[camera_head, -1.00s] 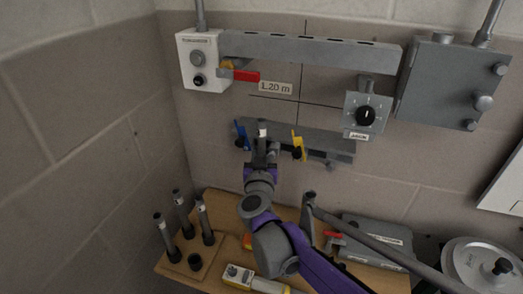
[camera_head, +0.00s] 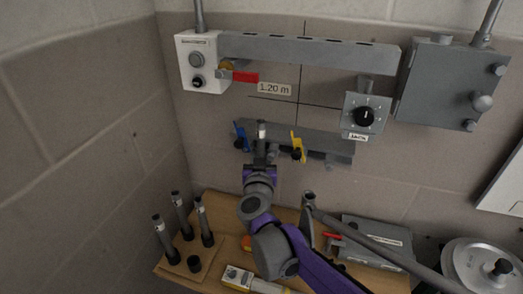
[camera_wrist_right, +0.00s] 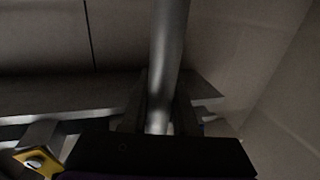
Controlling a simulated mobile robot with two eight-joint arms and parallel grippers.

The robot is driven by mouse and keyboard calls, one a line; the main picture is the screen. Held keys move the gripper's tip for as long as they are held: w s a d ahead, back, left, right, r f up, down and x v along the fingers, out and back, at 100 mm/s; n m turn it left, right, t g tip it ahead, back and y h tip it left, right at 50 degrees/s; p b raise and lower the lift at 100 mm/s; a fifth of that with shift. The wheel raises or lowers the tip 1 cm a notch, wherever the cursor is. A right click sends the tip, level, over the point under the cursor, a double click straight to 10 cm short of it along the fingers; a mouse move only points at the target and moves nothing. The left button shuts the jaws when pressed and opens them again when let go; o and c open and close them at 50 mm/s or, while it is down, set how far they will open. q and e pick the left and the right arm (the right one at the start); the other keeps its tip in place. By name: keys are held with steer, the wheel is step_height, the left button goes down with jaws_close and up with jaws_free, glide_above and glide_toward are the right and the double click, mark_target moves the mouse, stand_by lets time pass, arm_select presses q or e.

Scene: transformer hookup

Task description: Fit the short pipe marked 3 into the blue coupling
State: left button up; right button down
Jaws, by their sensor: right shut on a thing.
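My right gripper (camera_head: 260,157) is raised in front of the grey wall rail (camera_head: 325,146) and is shut on a short grey pipe (camera_head: 262,130). The pipe stands about upright, with a pale band near its top. It fills the middle of the right wrist view (camera_wrist_right: 169,55) between the dark fingers (camera_wrist_right: 158,105). I cannot read its mark. The blue coupling (camera_head: 241,135) is on the rail just left of the pipe. The pipe looks apart from it, but the depth between them is unclear. My left gripper is not in view.
A yellow clamp-like part (camera_head: 298,146) sits on the rail to the right and shows in the wrist view (camera_wrist_right: 38,161). Above are a white switch box (camera_head: 199,76) and a dial box (camera_head: 363,115). Several dark pipes stand on a wooden board (camera_head: 212,256) at lower left.

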steer(key=shift+f+b, duration=1.4)
steer(key=shift+f, duration=0.55)
steer(key=c, duration=0.6)
jaws_free()
steer(key=shift+r, duration=0.15)
